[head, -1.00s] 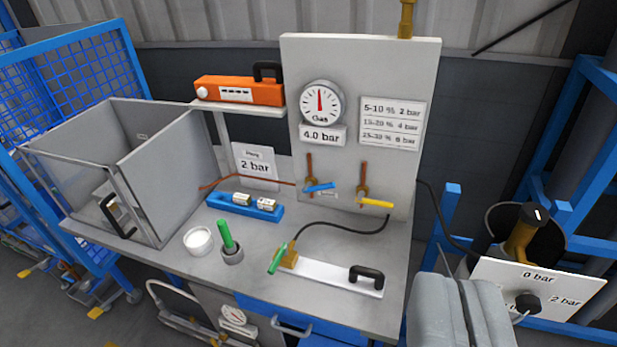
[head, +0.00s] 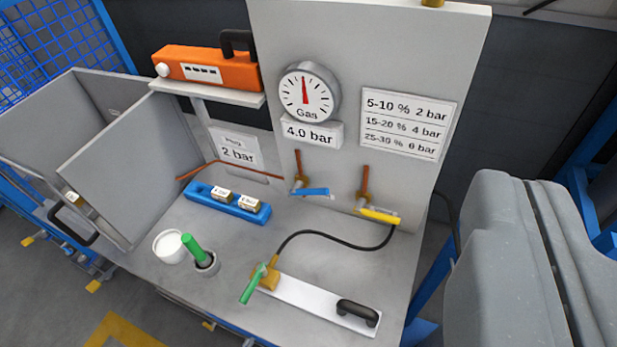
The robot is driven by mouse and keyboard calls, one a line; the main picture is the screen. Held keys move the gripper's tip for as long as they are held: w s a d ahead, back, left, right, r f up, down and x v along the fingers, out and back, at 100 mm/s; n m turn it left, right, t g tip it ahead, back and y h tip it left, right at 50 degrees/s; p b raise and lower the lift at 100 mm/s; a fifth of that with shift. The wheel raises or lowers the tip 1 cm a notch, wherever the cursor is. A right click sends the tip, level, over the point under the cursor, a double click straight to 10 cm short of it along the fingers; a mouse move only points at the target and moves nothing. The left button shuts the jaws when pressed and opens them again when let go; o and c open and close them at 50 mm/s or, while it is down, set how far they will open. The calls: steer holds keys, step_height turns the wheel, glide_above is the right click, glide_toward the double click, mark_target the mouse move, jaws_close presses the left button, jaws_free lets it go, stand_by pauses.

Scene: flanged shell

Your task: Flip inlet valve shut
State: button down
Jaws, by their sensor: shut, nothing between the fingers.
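Two valves sit low on the grey upright panel: one with a blue lever (head: 312,192) and one with a yellow lever (head: 379,215). Both levers lie roughly sideways under upright copper pipes. A third valve with a green lever (head: 253,284) sits on a brass fitting at the left end of a white plate; its lever slants toward the front left. No readable label shows which is the inlet valve. My gripper (head: 514,185) is at the right, its two grey fingers shut together and empty. It is right of the panel, apart from all the levers.
A black hose (head: 335,234) runs from the yellow-lever valve to the brass fitting. The white plate (head: 300,298) has a black handle. A gas gauge (head: 308,92) reads near the top. A blue block (head: 226,203), white cup (head: 169,246) and green-handled tool (head: 192,248) stand left on the bench.

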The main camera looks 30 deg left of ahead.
steer(key=shift+d, duration=0.15)
steer(key=w+a+f+g+h+b, duration=0.2)
steer(key=w+a+f, duration=0.3)
steer(key=w+f, duration=0.35)
steer(key=w+a+f+g+h+b, duration=0.1)
steer(key=w+a+f, duration=0.4)
steer(key=w+f, duration=0.4)
steer(key=w+a+f+n+b, duration=0.1)
steer(key=w+a+f, duration=0.2)
steer(key=a+f, duration=0.35)
steer(key=w+a+f+g+b, duration=0.1)
steer(key=w+a+f, duration=0.2)
steer(key=a+f, duration=0.35)
steer(key=w+a+f+n+b, duration=0.1)
steer(key=w+a+f, duration=0.3)
steer(key=f, duration=0.5)
steer(key=w+d+f+b, duration=0.1)
steer(key=w+d+f, duration=0.2)
steer(key=w+f, duration=0.4)
steer(key=shift+w+d+f+h, duration=0.3)
steer(key=shift+d+f+h, duration=0.1)
steer(key=shift+f, duration=0.2)
